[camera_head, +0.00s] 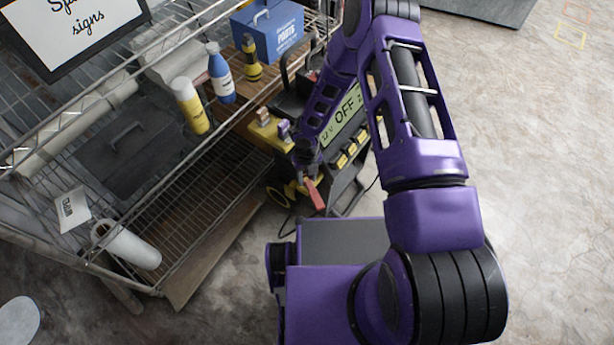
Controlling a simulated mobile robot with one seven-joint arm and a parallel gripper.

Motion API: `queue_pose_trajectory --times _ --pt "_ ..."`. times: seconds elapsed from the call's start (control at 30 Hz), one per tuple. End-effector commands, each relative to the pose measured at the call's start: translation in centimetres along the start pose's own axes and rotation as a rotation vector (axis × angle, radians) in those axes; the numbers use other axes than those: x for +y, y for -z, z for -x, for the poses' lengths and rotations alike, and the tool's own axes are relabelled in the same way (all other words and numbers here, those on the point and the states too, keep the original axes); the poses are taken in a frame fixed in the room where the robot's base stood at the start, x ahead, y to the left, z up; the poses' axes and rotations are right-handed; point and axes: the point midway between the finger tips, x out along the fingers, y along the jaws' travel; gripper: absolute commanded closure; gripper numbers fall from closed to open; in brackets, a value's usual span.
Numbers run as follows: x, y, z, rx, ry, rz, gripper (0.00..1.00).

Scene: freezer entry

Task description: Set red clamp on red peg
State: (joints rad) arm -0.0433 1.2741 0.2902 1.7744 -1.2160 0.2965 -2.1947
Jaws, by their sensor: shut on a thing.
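My gripper (306,175) is small in the head view and is shut on the red clamp (316,196). The clamp's red handle points down and toward the camera, in front of a black and yellow device. The device (343,190) has a lit display (342,117) reading "OFF" and yellow buttons below it. My purple arm covers part of the device. The clamp's jaw end is hidden by my gripper. I cannot make out the red peg for certain; a small red spot shows behind, near the black handle.
A wire shelf rack (190,215) fills the left. It holds a white and yellow bottle (190,106), a blue bottle (220,76), a black and yellow bottle (251,58) and a blue box (268,30). A dark cable runs beside the device.

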Motion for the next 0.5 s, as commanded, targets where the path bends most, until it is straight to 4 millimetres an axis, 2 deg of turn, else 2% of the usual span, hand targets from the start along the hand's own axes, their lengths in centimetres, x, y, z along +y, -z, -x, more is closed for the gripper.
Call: queue_pose_trajectory --times 0.5 --pt "0.01 -0.02 -0.47 0.0 0.0 0.0 1.0"
